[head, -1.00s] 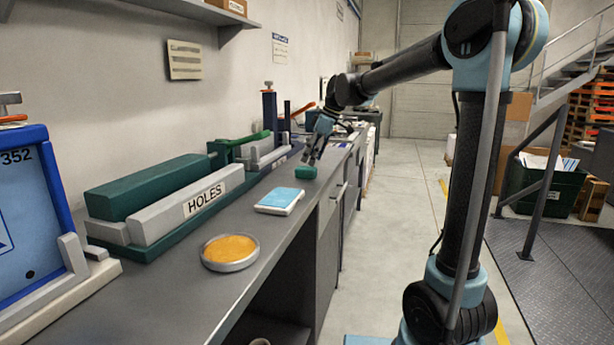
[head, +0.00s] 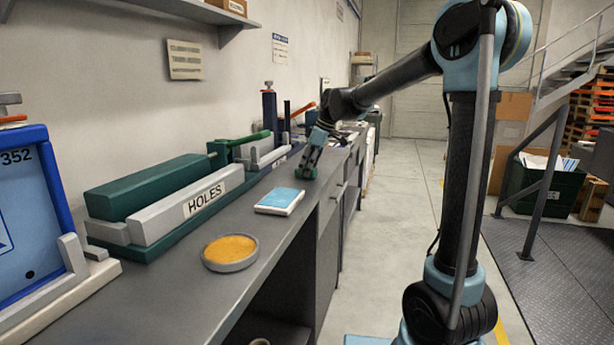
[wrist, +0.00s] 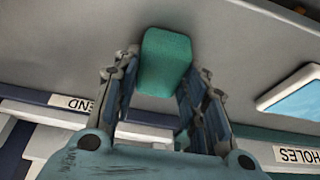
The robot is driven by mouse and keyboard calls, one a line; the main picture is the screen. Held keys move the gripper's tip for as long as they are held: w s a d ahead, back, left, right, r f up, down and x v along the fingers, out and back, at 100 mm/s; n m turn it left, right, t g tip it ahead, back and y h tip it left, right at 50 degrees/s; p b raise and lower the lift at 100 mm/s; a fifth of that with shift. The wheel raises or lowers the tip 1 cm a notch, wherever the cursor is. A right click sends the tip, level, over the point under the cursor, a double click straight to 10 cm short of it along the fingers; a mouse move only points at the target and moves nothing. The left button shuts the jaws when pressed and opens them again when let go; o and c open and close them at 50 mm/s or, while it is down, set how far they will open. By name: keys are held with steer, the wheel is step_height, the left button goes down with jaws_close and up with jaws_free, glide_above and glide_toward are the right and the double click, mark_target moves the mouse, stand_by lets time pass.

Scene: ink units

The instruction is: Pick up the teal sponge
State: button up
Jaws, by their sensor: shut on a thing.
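The teal sponge (head: 305,172) is a small block on the grey bench (head: 258,228), near its front edge and beyond the blue-and-white pad. My gripper (head: 310,165) is down over it from above and is shut on it. In the wrist view the sponge (wrist: 165,62) sits between the two fingers of my gripper (wrist: 160,80), its far end sticking out past the tips. The fingers hide part of the sponge in the head view. I see no clear gap between sponge and bench.
The blue-and-white pad (head: 280,201) and a round dish with an orange-yellow top (head: 230,250) lie nearer on the bench. A green and grey fixture labelled HOLES (head: 205,198) stands along the wall side. The floor right of the bench (head: 400,220) is clear.

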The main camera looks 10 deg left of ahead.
step_height(320, 180, up, 10)
stand_by(0.7)
steer(key=shift+o, duration=0.3)
